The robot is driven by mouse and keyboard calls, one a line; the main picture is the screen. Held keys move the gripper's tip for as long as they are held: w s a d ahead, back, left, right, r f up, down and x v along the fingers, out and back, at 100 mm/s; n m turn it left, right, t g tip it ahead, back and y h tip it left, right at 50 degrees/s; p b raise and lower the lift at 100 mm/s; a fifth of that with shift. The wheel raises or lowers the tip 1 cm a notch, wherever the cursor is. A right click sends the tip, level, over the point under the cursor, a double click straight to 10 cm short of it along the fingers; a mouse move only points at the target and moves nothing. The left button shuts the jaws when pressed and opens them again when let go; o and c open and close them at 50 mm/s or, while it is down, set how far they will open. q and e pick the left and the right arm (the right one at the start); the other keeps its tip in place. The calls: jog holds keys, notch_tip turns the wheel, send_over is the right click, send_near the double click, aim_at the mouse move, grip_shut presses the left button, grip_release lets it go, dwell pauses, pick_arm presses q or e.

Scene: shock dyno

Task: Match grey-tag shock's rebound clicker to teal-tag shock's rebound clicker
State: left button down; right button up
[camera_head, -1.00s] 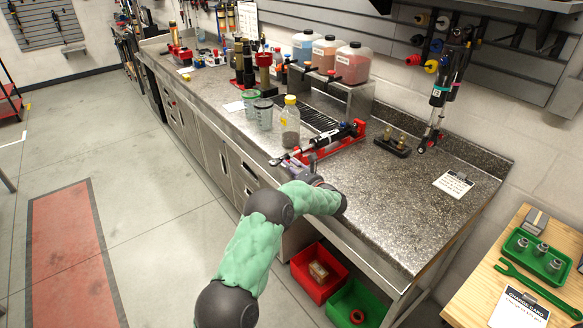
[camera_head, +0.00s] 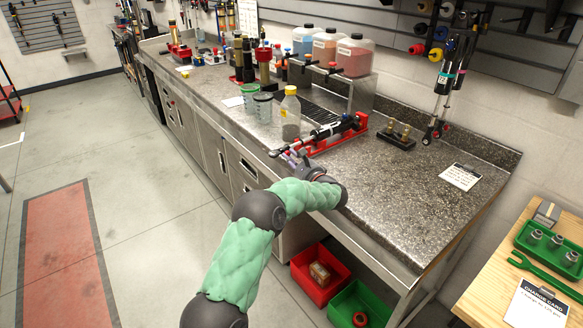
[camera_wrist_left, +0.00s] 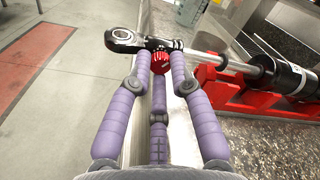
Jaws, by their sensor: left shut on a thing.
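A black shock (camera_head: 328,132) with a pale shaft lies in a red cradle (camera_head: 345,141) on the counter; its tag colour is too small to tell. The shock shows in the left wrist view (camera_wrist_left: 289,78), with its black eye end (camera_wrist_left: 122,39) toward the left. A red knurled clicker knob (camera_wrist_left: 160,63) sits at that end. My left gripper (camera_head: 290,157) is at the counter's front edge, its fingertips (camera_wrist_left: 160,66) shut on either side of the knob. Another shock (camera_head: 446,82), with a teal band, hangs upright by the wall. Clicker settings cannot be read. My right gripper is out of view.
A clear bottle with a yellow cap (camera_head: 291,115) and measuring cups (camera_head: 262,108) stand close behind the cradle. A black block with brass fittings (camera_head: 396,136) and a white card (camera_head: 460,177) lie to the right. The counter's front right is bare.

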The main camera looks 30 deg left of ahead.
pick_arm(q)
jog(key=n+b, duration=0.2)
jog(key=n, duration=0.1)
jog(key=shift+f+t, duration=0.2)
jog(key=shift+t, duration=0.2)
jog(key=n, duration=0.4)
jog(key=shift+r+n+b, duration=0.1)
jog(key=shift+n+b, duration=0.2)
jog(key=shift+n, duration=0.1)
jog(key=shift+n+y, duration=0.5)
jog(key=shift+n, duration=1.7)
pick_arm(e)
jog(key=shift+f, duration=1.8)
pick_arm(q)
jog(key=c, duration=1.1)
grip_release()
jog(key=shift+d, duration=0.1)
